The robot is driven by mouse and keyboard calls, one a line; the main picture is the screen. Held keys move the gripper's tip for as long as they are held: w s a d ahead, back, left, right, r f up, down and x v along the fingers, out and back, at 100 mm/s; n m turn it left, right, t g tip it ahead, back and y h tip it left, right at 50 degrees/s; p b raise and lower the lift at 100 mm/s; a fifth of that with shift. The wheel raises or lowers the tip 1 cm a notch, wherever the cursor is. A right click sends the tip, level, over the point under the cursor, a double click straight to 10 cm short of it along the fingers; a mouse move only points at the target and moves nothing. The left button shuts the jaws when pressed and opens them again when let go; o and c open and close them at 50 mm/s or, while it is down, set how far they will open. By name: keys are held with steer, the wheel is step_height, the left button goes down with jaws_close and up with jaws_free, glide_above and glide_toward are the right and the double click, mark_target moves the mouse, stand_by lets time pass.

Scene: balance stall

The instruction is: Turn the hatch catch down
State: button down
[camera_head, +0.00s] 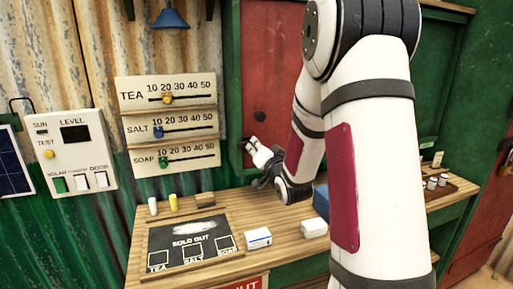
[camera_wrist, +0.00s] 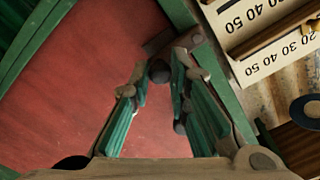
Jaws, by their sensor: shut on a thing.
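The red hatch (camera_head: 262,60) in its green frame is left of my arm in the head view, and it fills much of the wrist view (camera_wrist: 85,75). The hatch catch (camera_wrist: 190,39) is a dark brown bar by the green frame edge, with a round dark knob between my fingertips. My gripper (camera_wrist: 158,76), with teal ribbed pads, is shut on the catch at this knob. In the head view my gripper (camera_head: 256,152) is at the hatch's lower left side, and the catch there is too small and covered to make out.
Left of the hatch, price boards (camera_head: 167,124) with sliders hang on the corrugated wall. Below is a wooden counter (camera_head: 150,255) with a sold-out board (camera_head: 190,240), white boxes (camera_head: 258,238) and a blue box (camera_head: 321,201). A switch panel (camera_head: 70,150) is at far left.

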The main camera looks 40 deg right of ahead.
steer(key=shift+m, duration=0.4)
steer(key=shift+f, duration=0.1)
steer(key=c, duration=1.5)
jaws_free()
steer(key=v, duration=0.7)
steer(key=shift+s+a, duration=0.1)
steer(key=shift+s, duration=0.2)
